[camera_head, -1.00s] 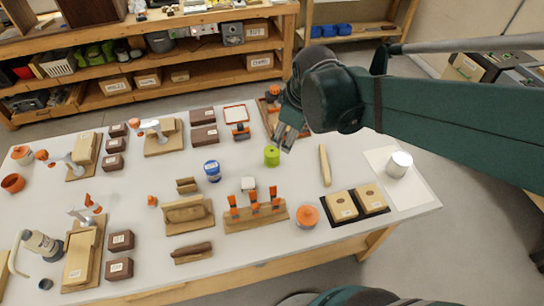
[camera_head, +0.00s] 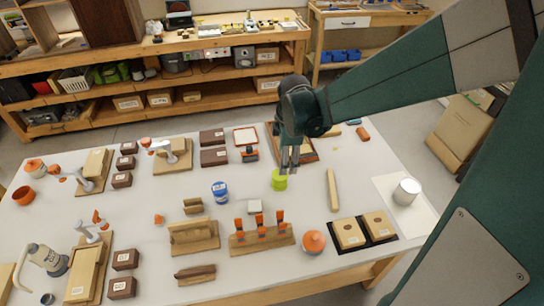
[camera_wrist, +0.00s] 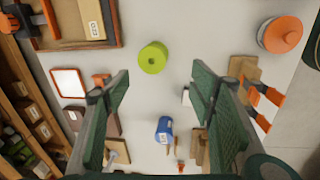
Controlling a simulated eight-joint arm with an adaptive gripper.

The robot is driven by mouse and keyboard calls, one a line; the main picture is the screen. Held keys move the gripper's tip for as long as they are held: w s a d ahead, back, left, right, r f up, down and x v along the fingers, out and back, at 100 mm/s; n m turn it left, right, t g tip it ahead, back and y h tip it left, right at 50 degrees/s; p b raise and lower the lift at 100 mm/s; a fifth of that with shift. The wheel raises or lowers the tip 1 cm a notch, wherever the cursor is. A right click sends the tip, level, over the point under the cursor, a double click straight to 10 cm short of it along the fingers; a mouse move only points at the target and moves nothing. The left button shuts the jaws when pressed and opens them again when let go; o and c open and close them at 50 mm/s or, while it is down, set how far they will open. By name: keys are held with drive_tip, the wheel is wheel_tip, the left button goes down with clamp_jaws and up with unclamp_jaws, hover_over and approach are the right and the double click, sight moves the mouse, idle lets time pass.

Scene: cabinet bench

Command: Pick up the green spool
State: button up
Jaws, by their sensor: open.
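The green spool (camera_head: 279,181) stands on the white table, right of the blue jar, in the head view. In the wrist view the green spool (camera_wrist: 153,57) shows its top with a small central hole, ahead of and between my fingers. My gripper (camera_head: 289,168) is above and slightly behind the spool in the head view, pointing down. In the wrist view my gripper (camera_wrist: 160,82) has its two fingers spread wide with nothing between them. The spool looks free of the fingers.
A blue jar (camera_head: 220,192) stands left of the spool. A wooden rack with orange clamps (camera_head: 262,236) is in front, a wooden bar (camera_head: 332,190) to the right. A wooden tray (camera_head: 306,152) lies behind. Bare table surrounds the spool.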

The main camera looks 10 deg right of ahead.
sight(279, 179)
drive_tip(key=w+f+n, duration=0.1)
drive_tip(key=f, duration=0.1)
drive_tip(key=w+f+n+g, duration=0.1)
drive_tip(key=f+n, duration=0.1)
drive_tip(key=f, duration=0.1)
drive_tip(key=w+f+n, duration=0.1)
drive_tip(key=w+f, duration=0.1)
drive_tip(key=f, duration=0.1)
drive_tip(key=shift+a, duration=0.4)
drive_tip(key=shift+w+f+n+g, duration=0.1)
drive_tip(key=shift+f+n+g, duration=0.2)
drive_tip(key=shift+f+n, duration=0.35)
drive_tip(key=shift+f, duration=0.1)
drive_tip(key=shift+f, duration=1.2)
drive_tip(key=shift+f, duration=0.15)
drive_tip(key=shift+f+b, duration=0.55)
drive_tip(key=shift+f, duration=1.95)
drive_tip(key=c, duration=0.9)
